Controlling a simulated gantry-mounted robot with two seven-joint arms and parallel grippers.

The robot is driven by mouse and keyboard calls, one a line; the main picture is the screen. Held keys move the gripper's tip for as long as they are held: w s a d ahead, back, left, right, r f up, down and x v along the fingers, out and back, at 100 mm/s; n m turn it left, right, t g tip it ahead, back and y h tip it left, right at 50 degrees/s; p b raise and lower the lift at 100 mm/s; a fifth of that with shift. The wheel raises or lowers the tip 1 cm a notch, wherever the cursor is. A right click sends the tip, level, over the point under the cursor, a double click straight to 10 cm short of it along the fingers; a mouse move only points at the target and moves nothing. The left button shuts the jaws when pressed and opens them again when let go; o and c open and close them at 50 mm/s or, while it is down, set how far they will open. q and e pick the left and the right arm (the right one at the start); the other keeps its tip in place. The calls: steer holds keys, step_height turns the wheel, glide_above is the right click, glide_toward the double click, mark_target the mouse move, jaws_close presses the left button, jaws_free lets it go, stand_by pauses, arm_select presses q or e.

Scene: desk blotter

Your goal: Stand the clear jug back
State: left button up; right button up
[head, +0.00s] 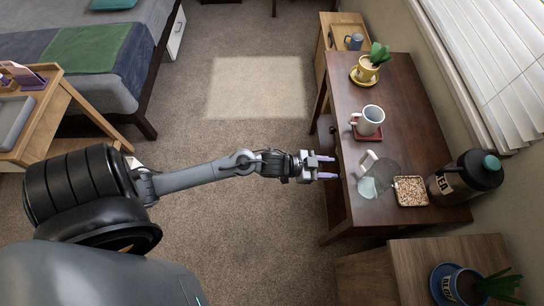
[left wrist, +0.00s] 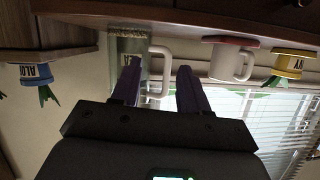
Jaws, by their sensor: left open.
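The clear jug (head: 386,173) with a white handle stands near the left edge of the dark wooden desk, with something pale in its lower part. It looks upright. Its handle is on the far-left side, towards the white mug. My left gripper (head: 327,167) is open and empty, just left of the jug and apart from it. In the left wrist view, which is upside down, the jug (left wrist: 128,46) and its handle show beyond the two fingers (left wrist: 160,85). My right gripper is not in view.
A white mug (head: 367,122) on a red coaster and a yellow plant pot (head: 366,70) stand farther back. A blue plant pot (head: 461,285) is at front right.

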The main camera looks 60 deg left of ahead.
arm_select(q)
steer(key=s+r+n+g+y, duration=0.2)
steer(key=s+g, duration=0.7)
steer(key=s, duration=1.2)
steer(key=n+y, duration=0.2)
steer(key=y, duration=0.2)
steer(key=shift+d+r, duration=0.15)
steer(key=shift+r, duration=0.05)
steer(key=shift+r, duration=0.1)
step_height(320, 180, up, 35)
steer(key=p, duration=3.5)
steer(key=shift+f, duration=0.2)
steer(key=shift+f, duration=0.1)
